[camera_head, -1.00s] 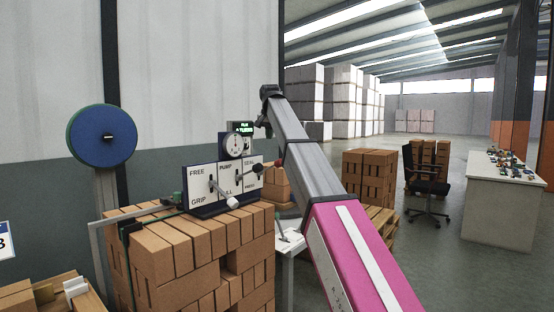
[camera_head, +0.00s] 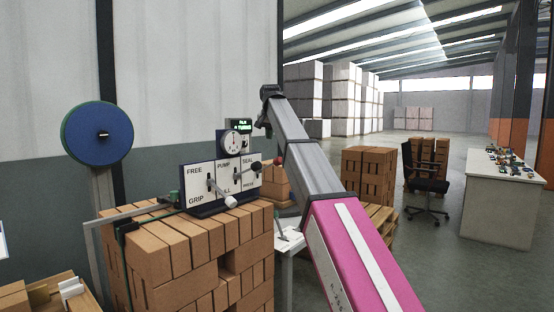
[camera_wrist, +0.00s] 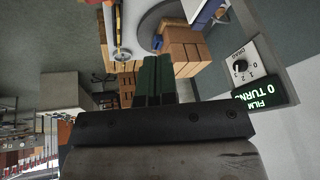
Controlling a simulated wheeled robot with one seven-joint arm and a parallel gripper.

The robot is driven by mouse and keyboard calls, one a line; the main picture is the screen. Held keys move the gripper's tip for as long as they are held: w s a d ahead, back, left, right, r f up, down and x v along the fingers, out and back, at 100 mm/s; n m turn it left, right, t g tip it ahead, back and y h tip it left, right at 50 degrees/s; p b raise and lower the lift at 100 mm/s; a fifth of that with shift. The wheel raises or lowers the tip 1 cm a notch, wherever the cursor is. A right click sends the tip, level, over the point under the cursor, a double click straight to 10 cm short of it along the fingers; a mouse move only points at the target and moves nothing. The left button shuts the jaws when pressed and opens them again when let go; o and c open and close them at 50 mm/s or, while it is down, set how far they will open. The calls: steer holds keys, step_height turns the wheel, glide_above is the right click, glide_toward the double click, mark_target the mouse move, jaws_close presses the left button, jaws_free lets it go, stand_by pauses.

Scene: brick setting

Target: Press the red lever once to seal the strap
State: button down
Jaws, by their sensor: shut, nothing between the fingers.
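The red lever's round knob (camera_head: 278,161) shows in the head view at the right end of the strapping tool's panel (camera_head: 218,184), beside the SEAL/PRESS marks. A black-knobbed lever (camera_head: 256,166) and a white-handled lever (camera_head: 231,202) stand to its left. My gripper (camera_head: 262,131) is above the red knob and right of the small display, apart from the knob. Its fingers are small there, but the wrist view shows the dark green fingers (camera_wrist: 154,62) shut together with nothing between them. I cannot make out the red knob in the wrist view.
The tool sits on a brick stack (camera_head: 195,250) with a strap around it. A blue reel (camera_head: 97,135) stands left. A FILM 0 TURNS display (camera_wrist: 264,97) and dial (camera_wrist: 238,70) are right of my fingers in the wrist view. A chair (camera_head: 426,180) and desk (camera_head: 500,205) stand farther right.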

steer(key=shift+s+d+f, duration=0.3)
steer(key=shift+d+f, duration=0.05)
steer(key=shift+f, duration=0.55)
steer(key=shift+s+d+f, duration=0.3)
steer(key=shift+d+f, duration=0.05)
steer(key=shift+f, duration=0.6)
steer(key=shift+s+d+f, duration=0.3)
steer(key=shift+d+f, duration=0.05)
steer(key=shift+f, duration=0.55)
steer(key=shift+f, duration=0.15)
steer(key=shift+s+d+f, duration=0.1)
steer(key=shift+d+f, duration=0.1)
steer(key=shift+f, duration=0.05)
